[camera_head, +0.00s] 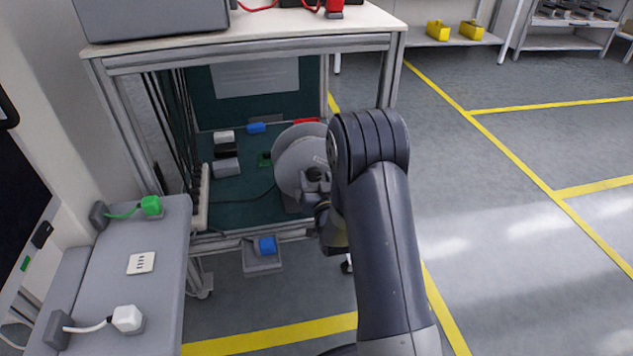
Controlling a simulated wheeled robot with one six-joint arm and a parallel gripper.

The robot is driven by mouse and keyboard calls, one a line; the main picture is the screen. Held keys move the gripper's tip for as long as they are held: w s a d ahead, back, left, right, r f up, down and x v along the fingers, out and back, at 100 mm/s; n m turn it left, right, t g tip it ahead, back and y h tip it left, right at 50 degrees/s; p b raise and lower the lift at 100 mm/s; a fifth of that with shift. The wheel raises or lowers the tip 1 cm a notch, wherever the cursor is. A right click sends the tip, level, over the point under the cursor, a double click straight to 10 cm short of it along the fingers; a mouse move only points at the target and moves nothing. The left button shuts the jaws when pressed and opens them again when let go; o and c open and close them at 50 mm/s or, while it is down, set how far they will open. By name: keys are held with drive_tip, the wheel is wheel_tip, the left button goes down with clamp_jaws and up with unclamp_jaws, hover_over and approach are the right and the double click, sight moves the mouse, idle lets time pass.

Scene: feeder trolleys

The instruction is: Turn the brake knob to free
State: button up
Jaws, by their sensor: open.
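A blue knob (267,245) sits on a grey bracket (262,264) low at the front of the trolley, below its lower shelf. It looks like the brake knob, but its marking and setting are too small to read. My gripper (316,187) is open, in front of the grey reel discs (297,160), above and to the right of the blue knob and apart from it. My arm partly hides the gripper and the reel.
The trolley (250,45) has a white top with a grey box (150,15) on it. Small boxes (226,167) and cables lie on its green lower shelf. A grey panel (95,280) with green (151,205) and white (127,318) plugs stands at the left. The floor at right is clear.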

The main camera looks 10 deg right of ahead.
drive_tip(key=shift+c, duration=0.6)
drive_tip(key=c, duration=0.9)
drive_tip(key=shift+o, duration=0.2)
drive_tip(key=shift+n, duration=0.3)
drive_tip(key=n, duration=0.3)
drive_tip(key=shift+n, duration=0.3)
drive_tip(key=n, duration=0.4)
drive_tip(key=shift+a+n, duration=0.15)
drive_tip(key=shift+n, duration=0.15)
drive_tip(key=n, duration=0.4)
drive_tip(key=shift+f, duration=0.1)
drive_tip(key=shift+n, duration=2.5)
drive_tip(key=shift+a, duration=0.1)
